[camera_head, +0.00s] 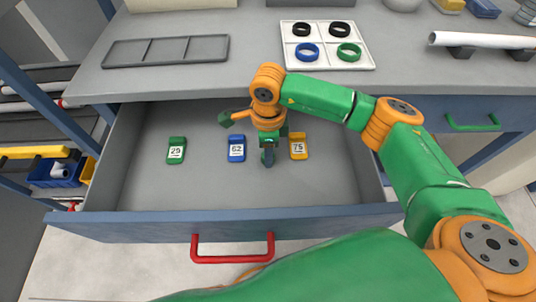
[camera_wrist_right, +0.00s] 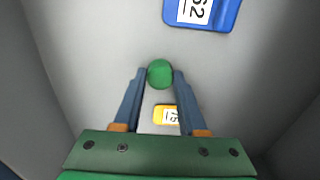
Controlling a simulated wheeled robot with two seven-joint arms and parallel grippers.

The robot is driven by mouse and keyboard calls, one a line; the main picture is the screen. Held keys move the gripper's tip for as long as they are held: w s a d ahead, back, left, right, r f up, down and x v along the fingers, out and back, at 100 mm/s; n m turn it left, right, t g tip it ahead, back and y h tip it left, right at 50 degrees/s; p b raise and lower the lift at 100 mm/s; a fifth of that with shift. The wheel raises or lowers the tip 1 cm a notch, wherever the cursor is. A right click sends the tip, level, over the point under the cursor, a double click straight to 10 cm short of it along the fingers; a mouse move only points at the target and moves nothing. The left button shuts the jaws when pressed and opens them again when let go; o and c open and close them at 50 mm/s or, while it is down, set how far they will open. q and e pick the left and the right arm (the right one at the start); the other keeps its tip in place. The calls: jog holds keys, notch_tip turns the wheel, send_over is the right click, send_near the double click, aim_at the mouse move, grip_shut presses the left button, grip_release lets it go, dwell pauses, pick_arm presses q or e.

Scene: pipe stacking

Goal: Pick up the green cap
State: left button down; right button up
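The green cap (camera_wrist_right: 160,73) shows as a small round green shape between the fingertips in the right wrist view. Both fingertips meet its sides, and the gap between them is as wide as the cap. My right gripper (camera_wrist_right: 160,76) looks shut on it. In the head view my right gripper (camera_head: 268,160) points down into the open drawer, between the blue and yellow tags. The cap cannot be made out there; the hand hides it. My left gripper is not in view.
The open drawer (camera_head: 205,191) holds a green tag (camera_head: 176,150), a blue tag (camera_head: 237,148) and a yellow tag (camera_head: 299,146). The tabletop edge overhangs its back. A white tray (camera_head: 327,45) with rings, a grey tray (camera_head: 166,51) and a white pipe (camera_head: 482,40) rest above.

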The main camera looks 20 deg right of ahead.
grip_shut()
notch_tip(320, 180, up, 19)
jog(key=p, duration=0.7)
jog(key=shift+p, duration=0.4)
